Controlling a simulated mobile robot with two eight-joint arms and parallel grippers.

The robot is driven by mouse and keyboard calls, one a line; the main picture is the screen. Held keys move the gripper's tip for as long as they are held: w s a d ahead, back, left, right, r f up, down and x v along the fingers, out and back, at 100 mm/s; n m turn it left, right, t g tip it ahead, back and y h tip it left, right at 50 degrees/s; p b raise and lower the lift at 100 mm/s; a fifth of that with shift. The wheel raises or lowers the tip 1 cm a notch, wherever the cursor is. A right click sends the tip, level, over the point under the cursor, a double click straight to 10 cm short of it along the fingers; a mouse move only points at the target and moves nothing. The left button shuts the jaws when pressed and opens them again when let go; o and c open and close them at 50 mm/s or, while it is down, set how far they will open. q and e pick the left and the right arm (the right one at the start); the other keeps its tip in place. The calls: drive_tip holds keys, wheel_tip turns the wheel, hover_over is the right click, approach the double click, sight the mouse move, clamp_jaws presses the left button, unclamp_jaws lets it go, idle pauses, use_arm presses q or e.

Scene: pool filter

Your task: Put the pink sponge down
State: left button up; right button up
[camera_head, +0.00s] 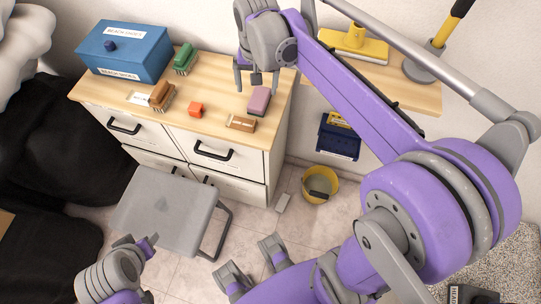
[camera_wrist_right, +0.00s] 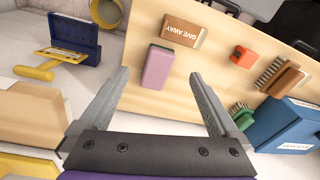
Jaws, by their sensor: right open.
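The pink sponge (camera_head: 259,100) lies on the light wooden top of the white drawer cabinet (camera_head: 222,78), near its right end. It also shows in the right wrist view (camera_wrist_right: 157,67). My right gripper (camera_head: 257,84) is open just above and behind the sponge in the head view. In the right wrist view its two fingers (camera_wrist_right: 160,95) are spread wide. The sponge shows beyond them, with nothing held between them.
A GIVE AWAY label block (camera_wrist_right: 184,32) lies beside the sponge. An orange cube (camera_head: 196,109), brown brush (camera_head: 161,95), green brush (camera_head: 185,59) and blue box (camera_head: 124,52) share the top. A shelf with a yellow squeegee (camera_head: 352,45) is at right; a yellow bucket (camera_head: 321,185) stands below.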

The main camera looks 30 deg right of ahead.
drive_tip(key=s+a+f+n+t, duration=0.2)
drive_tip(key=s+a+f+n, duration=0.1)
drive_tip(key=s, duration=0.6)
drive_tip(key=s+a+f+n+t, duration=0.1)
drive_tip(key=s+a+f+n, duration=0.3)
drive_tip(key=s, duration=0.5)
wheel_tip(320, 180, down, 3)
drive_tip(key=shift+r+t, duration=0.2)
drive_tip(key=shift+t, duration=0.2)
drive_tip(key=shift+a+r, duration=0.1)
wheel_tip(320, 180, up, 6)
drive_tip(key=w+p, duration=0.1)
drive_tip(key=p, duration=0.4)
drive_tip(key=shift+w+r+p, duration=0.2)
drive_tip(key=shift+r+p, duration=0.05)
drive_tip(key=shift+p, duration=0.1)
